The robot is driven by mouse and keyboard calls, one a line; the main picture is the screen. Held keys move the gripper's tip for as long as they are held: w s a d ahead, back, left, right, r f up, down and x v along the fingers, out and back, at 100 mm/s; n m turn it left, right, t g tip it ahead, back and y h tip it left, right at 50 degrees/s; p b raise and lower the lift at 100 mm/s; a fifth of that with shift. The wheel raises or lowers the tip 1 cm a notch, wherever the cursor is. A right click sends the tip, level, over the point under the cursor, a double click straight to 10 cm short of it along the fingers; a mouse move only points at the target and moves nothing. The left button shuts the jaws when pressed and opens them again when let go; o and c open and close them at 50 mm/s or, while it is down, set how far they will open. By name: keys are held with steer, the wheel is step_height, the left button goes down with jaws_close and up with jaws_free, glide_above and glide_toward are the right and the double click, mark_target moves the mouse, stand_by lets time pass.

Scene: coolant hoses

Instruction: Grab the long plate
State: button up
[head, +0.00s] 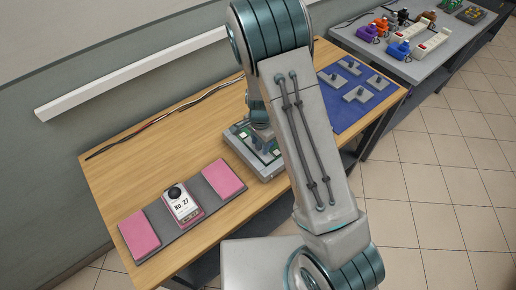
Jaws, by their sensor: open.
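Several grey plates with dark knobs lie on a blue mat (345,121) at the right end of the wooden table. They include a back plate (350,67), a right plate (377,83) and a front plate (357,95); one more at the left is near my arm. I cannot tell which is the long plate. My arm crosses the middle of the view. The end of my arm reaches down behind its near link, above a grey fixture (262,166) with green parts. My gripper is open; its fingertips are mostly hidden and I see nothing held.
A dark grey tray (158,213) with pink pads and a box labelled No. 27 (182,203) stands at the table's left. Cables (150,120) run along the back edge by the wall. A second table (440,75) with colourful parts stands at the upper right.

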jaws_close()
steer(key=shift+r, duration=0.1)
